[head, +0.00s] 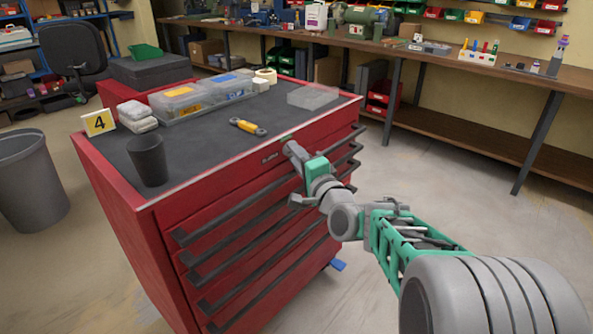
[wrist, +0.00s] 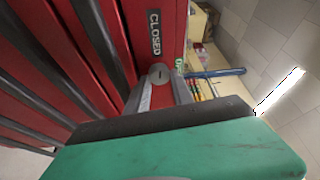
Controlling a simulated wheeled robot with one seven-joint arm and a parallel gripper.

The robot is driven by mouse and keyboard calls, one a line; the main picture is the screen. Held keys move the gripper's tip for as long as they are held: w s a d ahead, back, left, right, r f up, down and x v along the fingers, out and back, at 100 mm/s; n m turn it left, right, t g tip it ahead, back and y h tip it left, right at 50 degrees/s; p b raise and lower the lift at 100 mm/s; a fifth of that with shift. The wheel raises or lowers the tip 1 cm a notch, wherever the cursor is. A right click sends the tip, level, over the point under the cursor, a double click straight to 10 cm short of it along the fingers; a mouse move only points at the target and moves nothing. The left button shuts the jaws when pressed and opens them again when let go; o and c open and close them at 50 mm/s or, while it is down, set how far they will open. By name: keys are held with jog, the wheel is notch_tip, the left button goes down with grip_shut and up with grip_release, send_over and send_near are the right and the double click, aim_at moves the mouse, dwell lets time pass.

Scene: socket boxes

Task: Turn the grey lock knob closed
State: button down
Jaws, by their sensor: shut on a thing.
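The grey lock knob (wrist: 158,73) is a small round piece on the red front of the tool chest, in the wrist view. My gripper (head: 291,150) reaches the upper front of the chest in the head view. Its fingers are shut on the knob, one on each side, in the wrist view. A black CLOSED label (wrist: 154,35) is beside the knob, and a green label (wrist: 180,66) is on another side of it. In the head view my gripper hides the knob. A small mark shows on the knob's face, but its exact angle is hard to tell.
The red chest (head: 170,223) has several dark drawer handles below the lock. On its top are a dark cup (head: 148,160), a yellow-handled tool (head: 247,127), clear boxes and a number 4 sign (head: 98,122). Open floor lies to the right, before a long workbench (head: 450,72).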

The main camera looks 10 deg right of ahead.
jog(key=shift+f+n+t+b, duration=0.1)
jog(key=shift+n+t+b, duration=0.2)
jog(key=shift+n+b, duration=0.45)
jog(key=c, duration=1.1)
grip_release()
